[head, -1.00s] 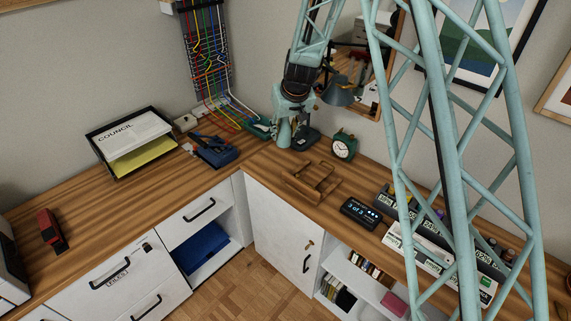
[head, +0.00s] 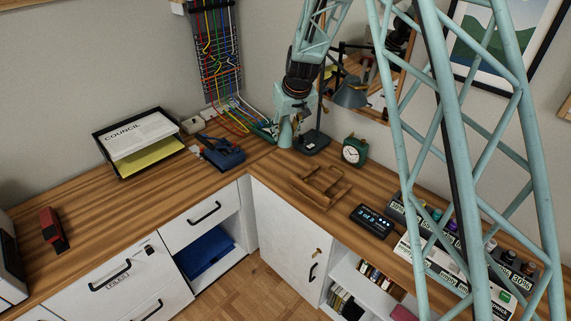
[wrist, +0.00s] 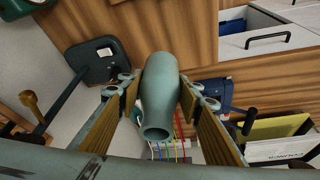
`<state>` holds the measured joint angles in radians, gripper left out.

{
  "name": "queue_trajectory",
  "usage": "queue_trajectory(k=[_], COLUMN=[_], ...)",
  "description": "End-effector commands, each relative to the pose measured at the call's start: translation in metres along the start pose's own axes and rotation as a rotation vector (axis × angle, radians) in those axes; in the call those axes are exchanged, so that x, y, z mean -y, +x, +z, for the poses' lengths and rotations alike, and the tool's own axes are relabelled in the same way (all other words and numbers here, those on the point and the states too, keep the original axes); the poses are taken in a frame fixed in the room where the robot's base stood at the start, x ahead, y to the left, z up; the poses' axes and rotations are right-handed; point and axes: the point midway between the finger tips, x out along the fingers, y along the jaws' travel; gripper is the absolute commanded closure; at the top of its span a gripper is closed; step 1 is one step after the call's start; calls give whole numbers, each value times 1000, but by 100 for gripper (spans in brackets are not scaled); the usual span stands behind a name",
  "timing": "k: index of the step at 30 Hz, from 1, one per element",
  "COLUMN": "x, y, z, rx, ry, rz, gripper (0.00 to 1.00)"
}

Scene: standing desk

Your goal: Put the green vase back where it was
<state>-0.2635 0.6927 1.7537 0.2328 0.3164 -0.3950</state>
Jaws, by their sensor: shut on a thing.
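The green vase (wrist: 160,85) is a grey-green bottle shape between the two fingers of my gripper (wrist: 158,100) in the wrist view, its open mouth toward the bottom of that picture. My gripper is shut on it. In the head view my gripper (head: 287,118) is over the desk's back corner, just left of the lamp, with the vase (head: 285,134) small and partly hidden under it. I cannot tell whether the vase touches the desk.
A black desk lamp (head: 311,143) stands close on the right, with a green clock (head: 354,151) beyond it. A blue tool (head: 222,153) and a paper tray (head: 140,143) are left. A wooden holder (head: 320,186) is in front. Cables (head: 232,118) hang behind.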

Motion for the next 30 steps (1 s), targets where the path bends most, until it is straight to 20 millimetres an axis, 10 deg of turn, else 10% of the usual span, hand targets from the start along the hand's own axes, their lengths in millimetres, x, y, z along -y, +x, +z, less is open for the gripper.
queue_trajectory(k=[18,30], x=[0,0], y=[55,58], z=[23,24], rx=[0,0], ry=[1,1], rz=[0,0], gripper=[81,81])
